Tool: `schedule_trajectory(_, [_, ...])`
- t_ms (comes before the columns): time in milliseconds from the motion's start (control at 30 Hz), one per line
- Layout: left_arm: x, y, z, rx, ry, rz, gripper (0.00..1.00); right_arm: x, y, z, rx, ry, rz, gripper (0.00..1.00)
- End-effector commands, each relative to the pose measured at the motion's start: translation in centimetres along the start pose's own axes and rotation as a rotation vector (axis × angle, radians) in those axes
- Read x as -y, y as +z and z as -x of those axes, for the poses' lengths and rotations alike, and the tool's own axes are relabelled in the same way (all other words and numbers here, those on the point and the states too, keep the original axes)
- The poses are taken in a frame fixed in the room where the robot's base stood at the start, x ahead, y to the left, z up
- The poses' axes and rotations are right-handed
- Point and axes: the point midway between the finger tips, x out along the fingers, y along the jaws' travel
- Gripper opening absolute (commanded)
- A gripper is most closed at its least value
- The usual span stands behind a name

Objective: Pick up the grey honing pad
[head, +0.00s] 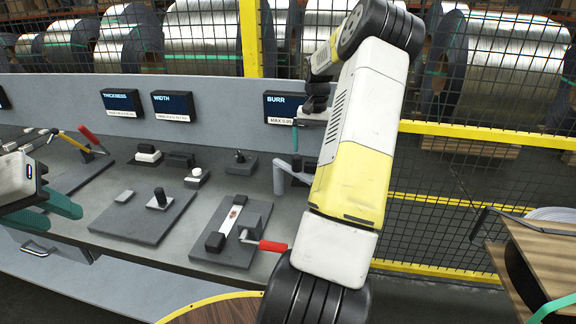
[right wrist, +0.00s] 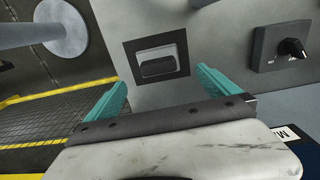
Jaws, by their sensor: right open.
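A grey block with a darker top (right wrist: 158,62), which looks like the honing pad, sits in a dark square recess or base in the right wrist view. My right gripper (right wrist: 165,88) is open, with its teal fingers spread on either side of and short of the block. Nothing is between the fingers. In the head view my right arm hides most of this spot; one teal finger of the right gripper (head: 296,138) shows beside the arm. My left gripper (head: 64,218) is at the left bench edge, its teal fingers apart and empty.
A knob on a dark plate (right wrist: 290,50) and a grey post with a round base (right wrist: 62,30) flank the block. A dark board with a red-handled crank (head: 232,232) and several small blocks occupy the bench. A yellow-framed mesh fence (head: 470,132) stands behind.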

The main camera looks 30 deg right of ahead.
Motion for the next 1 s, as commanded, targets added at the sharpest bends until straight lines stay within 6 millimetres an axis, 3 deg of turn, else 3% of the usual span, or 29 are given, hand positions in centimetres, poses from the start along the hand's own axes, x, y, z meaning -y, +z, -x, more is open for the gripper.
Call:
schedule_trajectory(133, [0.0, 0.0, 0.0, 0.0, 0.0, 0.0, 0.36, -0.7, -0.5, -1.7, 0.011, -0.002, -0.02, 1.0])
schedule_trajectory(633, [0.0, 0.0, 0.0, 0.0, 0.0, 0.0, 0.36, -0.3, 0.2, -8.1, 0.011, -0.003, -0.018, 1.0])
schedule_trajectory(933, [0.0, 0.0, 0.0, 0.0, 0.0, 0.0, 0.36, -0.3, 0.2, -8.6, 0.008, -0.002, -0.018, 1.0])
schedule_trajectory(1000, [0.0, 0.0, 0.0, 0.0, 0.0, 0.0, 0.36, -0.3, 0.2, -8.6, 0.008, -0.002, -0.018, 0.88])
